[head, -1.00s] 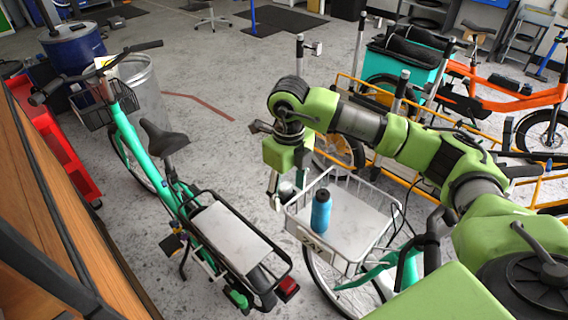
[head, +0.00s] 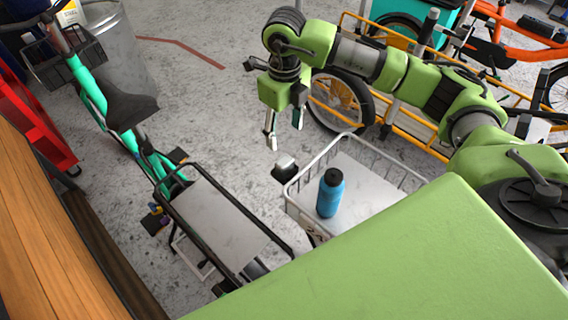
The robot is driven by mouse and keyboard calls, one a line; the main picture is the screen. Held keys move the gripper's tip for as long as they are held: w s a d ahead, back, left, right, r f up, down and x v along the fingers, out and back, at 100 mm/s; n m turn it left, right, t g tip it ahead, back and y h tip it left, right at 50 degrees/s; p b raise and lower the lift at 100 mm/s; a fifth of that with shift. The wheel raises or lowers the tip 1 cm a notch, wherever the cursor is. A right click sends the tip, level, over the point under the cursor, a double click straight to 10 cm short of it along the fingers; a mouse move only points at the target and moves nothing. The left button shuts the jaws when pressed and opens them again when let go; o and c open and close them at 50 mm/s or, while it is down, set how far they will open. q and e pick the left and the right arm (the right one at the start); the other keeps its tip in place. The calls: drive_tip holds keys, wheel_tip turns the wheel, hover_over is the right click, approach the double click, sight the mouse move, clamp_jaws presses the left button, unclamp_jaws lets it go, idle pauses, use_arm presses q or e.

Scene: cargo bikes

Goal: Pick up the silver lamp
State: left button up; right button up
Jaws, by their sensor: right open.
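The silver lamp (head: 285,165), small with a dark body, sits at the left corner of the white wire basket (head: 363,142) on the front of a bike. My right gripper (head: 284,134) points down with its two fingers apart and empty. In the picture it is just above the lamp, with a gap between fingertips and lamp. How the lamp is mounted is too small to tell. My left gripper is not in view.
A blue bottle (head: 330,195) stands in the basket, right of the lamp. A teal bike's rear rack (head: 212,226) is at lower left. A yellow-framed cargo bike (head: 405,125) is behind my right arm. Grey floor between the bikes is clear.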

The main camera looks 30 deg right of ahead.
drive_tip(key=p, duration=0.1)
hover_over(284, 161)
wheel_tip(284, 161, down, 8)
drive_tip(key=shift+f+p, duration=0.55)
wheel_tip(284, 161, down, 4)
drive_tip(key=shift+r+p, duration=0.2)
drive_tip(key=shift+p, duration=0.35)
drive_tip(key=shift+f, duration=0.4)
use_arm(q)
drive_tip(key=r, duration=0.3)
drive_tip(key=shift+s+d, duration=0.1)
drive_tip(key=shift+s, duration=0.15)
use_arm(e)
drive_tip(key=c, duration=1.2)
